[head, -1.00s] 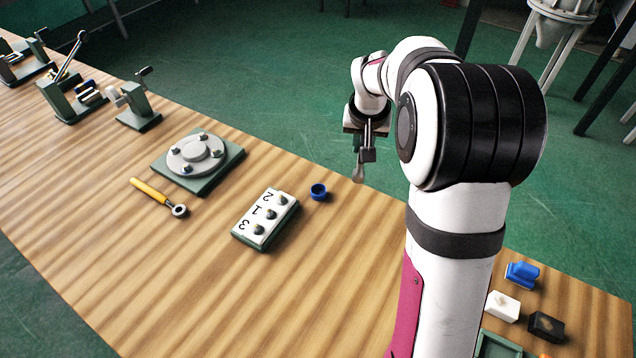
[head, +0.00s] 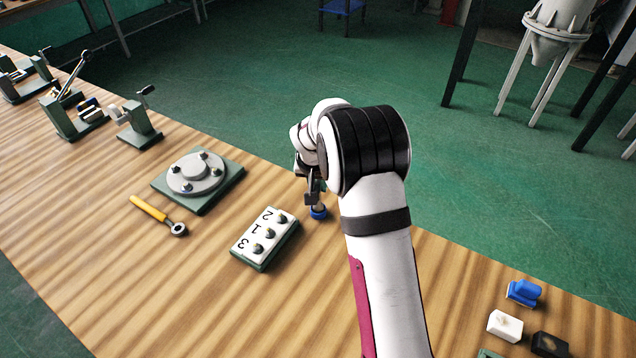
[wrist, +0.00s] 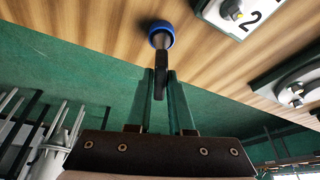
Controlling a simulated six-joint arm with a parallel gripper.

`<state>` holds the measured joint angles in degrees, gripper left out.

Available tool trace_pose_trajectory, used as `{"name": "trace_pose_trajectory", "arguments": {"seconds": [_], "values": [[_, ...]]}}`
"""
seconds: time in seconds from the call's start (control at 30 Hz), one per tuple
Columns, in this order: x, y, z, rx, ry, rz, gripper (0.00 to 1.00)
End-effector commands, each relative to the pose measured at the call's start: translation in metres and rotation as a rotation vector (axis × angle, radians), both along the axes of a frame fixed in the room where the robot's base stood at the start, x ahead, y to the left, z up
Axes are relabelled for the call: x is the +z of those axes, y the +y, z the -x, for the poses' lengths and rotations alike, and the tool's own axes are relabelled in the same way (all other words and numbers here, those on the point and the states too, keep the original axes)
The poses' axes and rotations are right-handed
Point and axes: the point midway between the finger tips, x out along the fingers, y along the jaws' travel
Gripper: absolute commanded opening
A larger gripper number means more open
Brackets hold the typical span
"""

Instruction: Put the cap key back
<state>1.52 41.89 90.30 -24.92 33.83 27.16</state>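The cap key (wrist: 162,62) is a dark grey tool held upright between the green fingers of my gripper (wrist: 162,80). Its lower end sits at the small round blue holder (wrist: 161,27) on the wooden table. In the wrist view the blue rim surrounds the key's end, but I cannot tell how deep it is in. In the head view my gripper (head: 314,197) is directly above the blue holder (head: 318,213), close to the table's far edge. The fingers look closed on the key.
A block with several knobs numbered 1, 2 and 3 (head: 264,252) stands just left of the holder. Further left are a round flange on a green plate (head: 210,198) and a yellow-handled wrench (head: 152,210). Blue, white and black blocks (head: 505,326) lie at the lower right.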

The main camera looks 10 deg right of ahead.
Motion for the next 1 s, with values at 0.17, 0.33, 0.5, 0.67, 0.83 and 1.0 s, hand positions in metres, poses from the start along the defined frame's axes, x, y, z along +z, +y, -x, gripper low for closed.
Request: {"name": "trace_pose_trajectory", "arguments": {"seconds": [0.17,0.33,0.5,0.67,0.83,1.0], "values": [[0.000,0.000,0.000,0.000,0.000,0.000,0.48],[0.000,0.000,0.000,0.000,0.000,0.000,0.48],[0.008,0.001,0.001,0.000,0.000,0.000,0.48],[0.043,0.006,0.013,0.001,-0.004,0.000,0.48],[0.087,0.013,0.029,0.001,-0.004,0.000,0.48],[0.111,0.017,0.038,0.000,0.000,-0.001,0.48]]}}
